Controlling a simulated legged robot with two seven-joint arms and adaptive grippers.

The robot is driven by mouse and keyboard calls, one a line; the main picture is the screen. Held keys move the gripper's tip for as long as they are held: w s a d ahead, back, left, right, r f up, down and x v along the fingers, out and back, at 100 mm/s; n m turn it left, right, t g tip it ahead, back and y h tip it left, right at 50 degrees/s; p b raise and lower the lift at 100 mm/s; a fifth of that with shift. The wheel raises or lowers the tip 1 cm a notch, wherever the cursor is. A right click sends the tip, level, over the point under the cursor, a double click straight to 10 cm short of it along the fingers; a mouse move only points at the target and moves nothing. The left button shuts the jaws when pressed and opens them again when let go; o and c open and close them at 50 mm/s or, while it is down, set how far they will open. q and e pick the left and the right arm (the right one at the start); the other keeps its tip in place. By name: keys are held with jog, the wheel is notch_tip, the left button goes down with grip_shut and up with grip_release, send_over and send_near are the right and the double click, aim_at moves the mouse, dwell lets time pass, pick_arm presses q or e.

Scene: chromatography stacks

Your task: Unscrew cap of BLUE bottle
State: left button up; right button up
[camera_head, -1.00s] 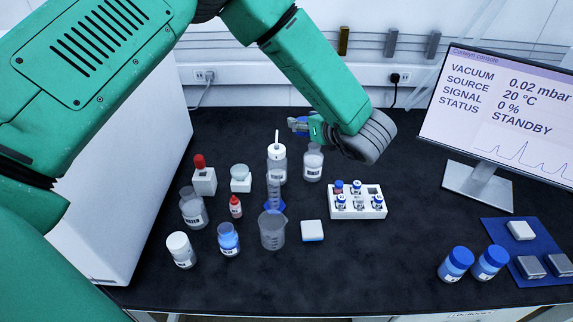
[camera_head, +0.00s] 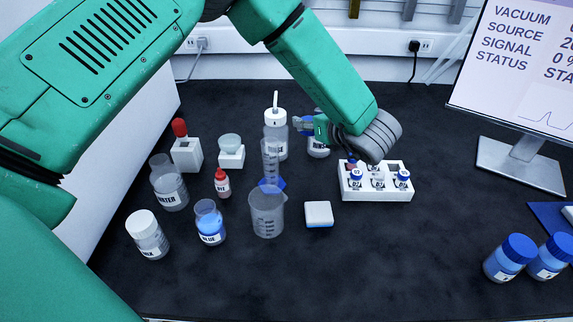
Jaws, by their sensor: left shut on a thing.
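The BLUE bottle (camera_head: 209,224) stands upright at the front left of the bench. It is clear, with blue liquid low in it, and I see no cap on its top. My left gripper (camera_head: 303,124) is far behind it and to its right, between the white-topped squeeze bottle (camera_head: 276,142) and the vial rack. It is shut on a small blue thing that looks like a cap, mostly hidden by the fingers. A clear labelled bottle (camera_head: 318,150) is partly hidden behind this gripper. My right gripper is out of view.
A beaker (camera_head: 267,214), a graduated cylinder (camera_head: 270,158) and a blue-edged white block (camera_head: 319,214) stand mid-bench. The white vial rack (camera_head: 376,192) is below my left wrist. Blue-capped bottles (camera_head: 512,258) stand front right. The front middle is bare.

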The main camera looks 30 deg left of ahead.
aim_at(307, 170)
pick_arm(q)
notch_tip(307, 170, down, 13)
jog(key=b, duration=0.3)
jog(key=shift+d+r, duration=0.1)
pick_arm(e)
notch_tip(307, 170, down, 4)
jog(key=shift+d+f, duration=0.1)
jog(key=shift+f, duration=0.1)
pick_arm(q)
jog(key=o, duration=1.1)
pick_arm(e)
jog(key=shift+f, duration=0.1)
